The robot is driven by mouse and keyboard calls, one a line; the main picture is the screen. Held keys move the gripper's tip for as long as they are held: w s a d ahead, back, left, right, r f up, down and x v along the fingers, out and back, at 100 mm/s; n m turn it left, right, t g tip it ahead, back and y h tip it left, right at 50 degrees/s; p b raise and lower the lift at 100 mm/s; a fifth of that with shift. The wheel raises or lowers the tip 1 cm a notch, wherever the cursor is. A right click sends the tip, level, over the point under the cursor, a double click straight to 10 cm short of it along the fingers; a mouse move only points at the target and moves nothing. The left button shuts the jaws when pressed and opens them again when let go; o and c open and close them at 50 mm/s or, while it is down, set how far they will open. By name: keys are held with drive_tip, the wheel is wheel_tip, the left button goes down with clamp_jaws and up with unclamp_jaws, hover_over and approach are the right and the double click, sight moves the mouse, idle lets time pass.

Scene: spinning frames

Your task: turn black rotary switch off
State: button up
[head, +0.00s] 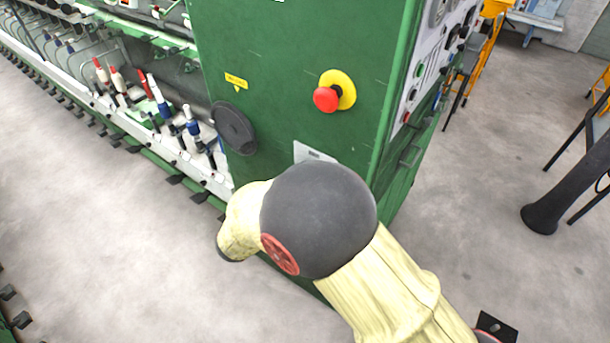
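A large round black knob (234,128), which looks like the rotary switch, sits low on the front face of the green cabinet (290,60). A small yellow label (236,81) is above it. The knob shows a raised bar across its face; its exact setting is too small to read. My arm is in front of the cabinet, with its bend below and to the right of the knob. My gripper does not show; the arm's far part points down and left, below the knob.
A red emergency button (327,98) on a yellow base is right of the knob. The side panel (432,62) has several small controls. Bobbins on spindles (157,95) line the machine at left. Grey floor (90,215) is open at left. A dark stand (545,217) is at right.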

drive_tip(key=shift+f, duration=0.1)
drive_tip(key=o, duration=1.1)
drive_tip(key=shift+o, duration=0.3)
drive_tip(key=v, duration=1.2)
